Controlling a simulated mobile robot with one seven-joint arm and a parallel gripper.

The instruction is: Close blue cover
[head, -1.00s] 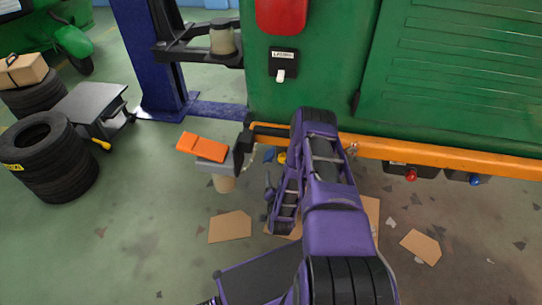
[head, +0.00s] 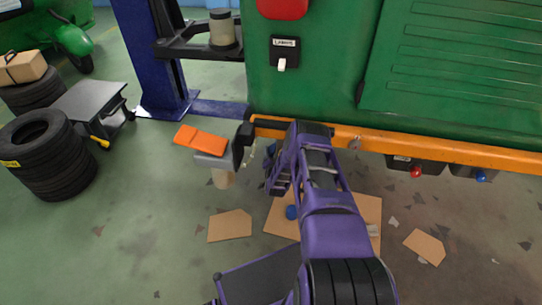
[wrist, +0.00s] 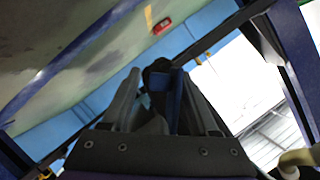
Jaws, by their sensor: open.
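My gripper (wrist: 160,76) shows in the wrist view with its two grey fingers apart. A dark piece with a blue part (wrist: 165,95), possibly the blue cover, appears between the fingers; I cannot tell whether they touch it. A small blue patch (head: 271,149) shows left of the arm, under the bar. Whether it is the cover, and whether it is open or shut, is unclear.
Dark boxes with a red knob (head: 416,172) and a blue knob (head: 481,176) hang under the bar at right. Cardboard pieces (head: 230,226) lie on the floor. Tyres (head: 45,155) and a blue post (head: 158,60) are at left.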

